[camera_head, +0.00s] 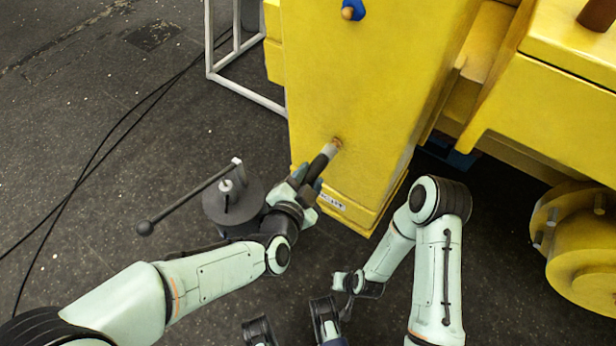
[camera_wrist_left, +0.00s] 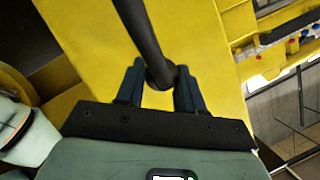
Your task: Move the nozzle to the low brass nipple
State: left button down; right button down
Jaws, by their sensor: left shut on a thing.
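My left gripper (camera_head: 312,180) is shut on the nozzle (camera_head: 318,167), a dark tube with a light grey end. The grey end points up and right at the low brass nipple (camera_head: 337,142) on the lower yellow boom face. The end is at or very close to the nipple; I cannot tell if they touch. In the left wrist view the dark nozzle tube (camera_wrist_left: 140,30) runs between the two fingers of the left gripper (camera_wrist_left: 160,85); the nipple is not visible there. My right gripper (camera_head: 345,283) is low in the middle, away from the boom; its jaws are unclear.
A grey drum (camera_head: 222,206) with a long ball-ended lever (camera_head: 188,197) stands left of my left gripper. A blue fitting with a brownish tip (camera_head: 353,10) sits higher on the yellow boom (camera_head: 370,80). Cables (camera_head: 100,150) and a white frame (camera_head: 245,97) are at left.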

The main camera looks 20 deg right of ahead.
pick_arm(q)
jog(key=shift+w+d, duration=0.4)
jog(key=shift+d, duration=0.1)
pick_arm(e)
jog(key=shift+r, duration=0.2)
pick_arm(q)
jog(key=c, duration=0.6)
grip_release()
jog(key=v, duration=1.3)
jog(key=shift+a+r+p, duration=0.1)
jog(key=shift+a+p, duration=0.05)
jog(key=shift+p, duration=0.25)
pick_arm(e)
jog(key=shift+s+a+r, duration=0.1)
jog(key=shift+s+a, duration=0.15)
jog(key=shift+s, duration=0.25)
jog(key=shift+s+a+r, duration=0.1)
jog(key=shift+s+a, duration=0.15)
jog(key=shift+s, duration=0.2)
